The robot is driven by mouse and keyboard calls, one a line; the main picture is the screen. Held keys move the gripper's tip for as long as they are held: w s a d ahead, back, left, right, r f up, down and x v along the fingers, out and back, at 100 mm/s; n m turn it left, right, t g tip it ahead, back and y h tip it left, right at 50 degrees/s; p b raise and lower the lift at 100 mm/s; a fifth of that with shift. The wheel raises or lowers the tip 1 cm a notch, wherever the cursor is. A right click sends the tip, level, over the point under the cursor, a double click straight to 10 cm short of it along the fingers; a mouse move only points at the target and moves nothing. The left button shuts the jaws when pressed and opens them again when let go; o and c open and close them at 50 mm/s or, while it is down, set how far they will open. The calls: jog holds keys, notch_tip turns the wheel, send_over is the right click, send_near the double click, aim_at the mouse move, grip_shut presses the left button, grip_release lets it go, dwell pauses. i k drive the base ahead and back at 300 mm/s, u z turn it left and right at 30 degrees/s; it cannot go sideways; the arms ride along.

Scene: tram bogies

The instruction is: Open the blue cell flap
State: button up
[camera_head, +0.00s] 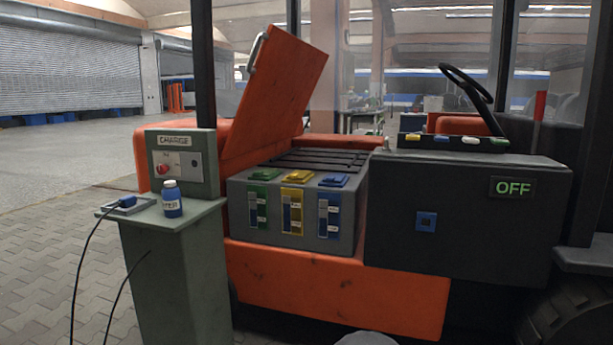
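The blue cell flap (334,180) is on the top front edge of the grey battery box (290,237), at the right of a row of three flaps. It looks closed, lying flat over its cell. Below it is a blue level gauge (328,216) with white labels. The yellow flap (298,177) is in the middle and the green flap (265,174) is at the left; both look closed too. My gripper is not in view.
The orange hood (275,90) stands raised behind the battery. A dark box with an OFF display (513,188) stands right of the battery.

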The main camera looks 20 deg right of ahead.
aim_at(331, 178)
jog(key=z, duration=0.5)
jog(key=i, duration=0.8)
jog(key=z, duration=0.75)
